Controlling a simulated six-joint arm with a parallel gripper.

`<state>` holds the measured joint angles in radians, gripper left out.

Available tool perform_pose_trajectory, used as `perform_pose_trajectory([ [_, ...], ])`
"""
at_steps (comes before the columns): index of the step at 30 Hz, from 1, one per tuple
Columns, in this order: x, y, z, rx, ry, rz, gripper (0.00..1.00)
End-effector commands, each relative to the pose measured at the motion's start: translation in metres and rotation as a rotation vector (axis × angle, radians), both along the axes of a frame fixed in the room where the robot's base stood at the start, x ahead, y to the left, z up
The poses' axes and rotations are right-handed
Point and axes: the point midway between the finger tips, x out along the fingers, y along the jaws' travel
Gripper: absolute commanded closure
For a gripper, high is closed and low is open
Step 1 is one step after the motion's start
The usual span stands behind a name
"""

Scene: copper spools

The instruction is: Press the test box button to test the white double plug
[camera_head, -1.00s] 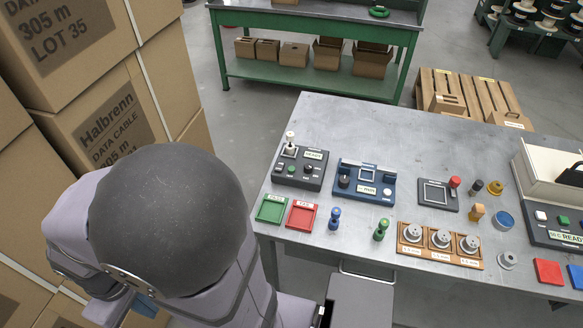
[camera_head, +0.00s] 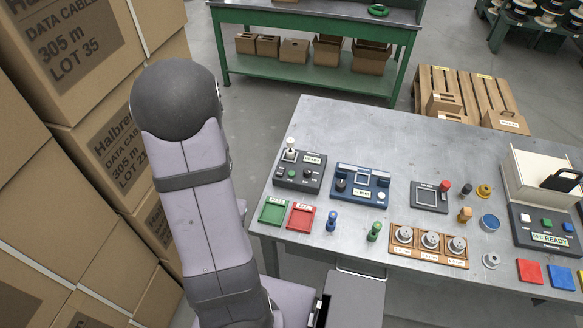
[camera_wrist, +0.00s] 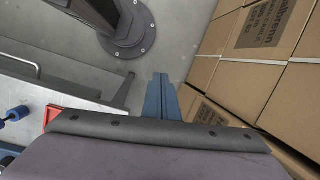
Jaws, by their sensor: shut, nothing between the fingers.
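The dark test box (camera_head: 300,171) stands at the left end of the grey table in the head view, with small round controls, one greenish, on its top and a label that seems to read READY. A small white upright piece (camera_head: 290,144), which looks like the white double plug, stands at the box's back left corner. My gripper (camera_wrist: 160,84) shows in the wrist view as blue fingers held together, empty, over the floor beside the table. It is hidden in the head view. The test box is not in the wrist view.
Green (camera_head: 272,211) and red (camera_head: 301,217) trays lie in front of the test box. A blue device (camera_head: 361,184) stands to its right. Stacked cartons (camera_head: 60,60) rise close to my arm on the left. The table's back middle is clear.

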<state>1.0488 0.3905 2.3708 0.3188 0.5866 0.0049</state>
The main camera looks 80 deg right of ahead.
Motion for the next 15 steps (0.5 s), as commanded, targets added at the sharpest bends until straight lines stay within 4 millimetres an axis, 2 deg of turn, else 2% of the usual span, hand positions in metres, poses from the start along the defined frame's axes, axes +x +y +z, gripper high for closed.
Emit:
perform_pose_trajectory([
  [1,0.003,-0.022,-0.002,-0.025,-0.023,-0.119,1.0],
  [3,0.008,-0.052,-0.007,-0.076,-0.054,-0.26,1.0],
  [9,0.016,-0.141,-0.016,-0.263,-0.116,-0.604,1.0],
  [12,0.015,-0.185,-0.013,-0.378,-0.138,-0.762,1.0],
  [15,0.006,-0.227,0.0,-0.5,-0.155,-0.917,1.0],
])
